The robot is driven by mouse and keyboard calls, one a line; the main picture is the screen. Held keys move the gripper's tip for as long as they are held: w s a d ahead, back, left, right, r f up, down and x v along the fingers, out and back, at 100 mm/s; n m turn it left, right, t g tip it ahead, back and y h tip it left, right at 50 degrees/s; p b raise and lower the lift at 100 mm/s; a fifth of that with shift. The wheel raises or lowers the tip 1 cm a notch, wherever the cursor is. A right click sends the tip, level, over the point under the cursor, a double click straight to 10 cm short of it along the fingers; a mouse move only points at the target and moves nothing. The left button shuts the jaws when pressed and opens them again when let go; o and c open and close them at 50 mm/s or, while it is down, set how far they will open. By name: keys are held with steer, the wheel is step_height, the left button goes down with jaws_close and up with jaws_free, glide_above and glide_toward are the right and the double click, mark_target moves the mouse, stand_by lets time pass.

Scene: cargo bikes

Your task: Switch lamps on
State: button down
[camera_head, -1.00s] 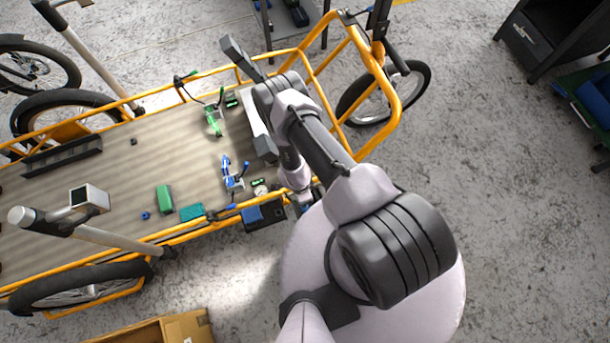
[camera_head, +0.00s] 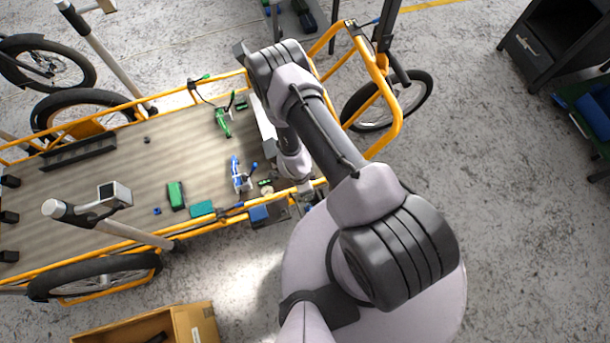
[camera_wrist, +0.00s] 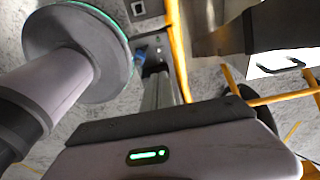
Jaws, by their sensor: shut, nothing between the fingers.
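No part is plainly a lit lamp. A small grey box with a pale face (camera_head: 115,194) is fixed by a bar near the grey post at the left of the cargo bike; I cannot tell if it is a lamp. A dark box with a blue part (camera_head: 262,213) sits at the bike's near rail. My gripper shows in the wrist view as narrow grey fingers (camera_wrist: 156,85), shut and empty, near a yellow rail. In the head view it is mostly hidden by my arm, over the deck's right end.
The bike's deck (camera_head: 95,180) holds a green clamp (camera_head: 223,121), a blue tool (camera_head: 237,174), a green block (camera_head: 176,195) and a teal block (camera_head: 202,208). Yellow rails (camera_head: 385,85) surround it.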

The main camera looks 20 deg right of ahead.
mark_target(313, 197)
steer(key=d+f+b, duration=0.1)
steer(key=f+b, duration=0.1)
steer(key=f, duration=0.2)
steer(key=d+f+b, duration=0.1)
steer(key=f+b, duration=0.1)
steer(key=f, duration=0.3)
steer(key=d+f+b, duration=0.1)
steer(key=f+b, duration=0.1)
steer(key=f, duration=0.3)
steer(key=shift+w, duration=0.15)
steer(key=shift+d+f+b, duration=0.15)
steer(key=shift+f+b, duration=0.05)
steer(key=shift+b, duration=0.2)
steer(key=shift+a+r, duration=0.25)
steer(key=shift+a, duration=0.6)
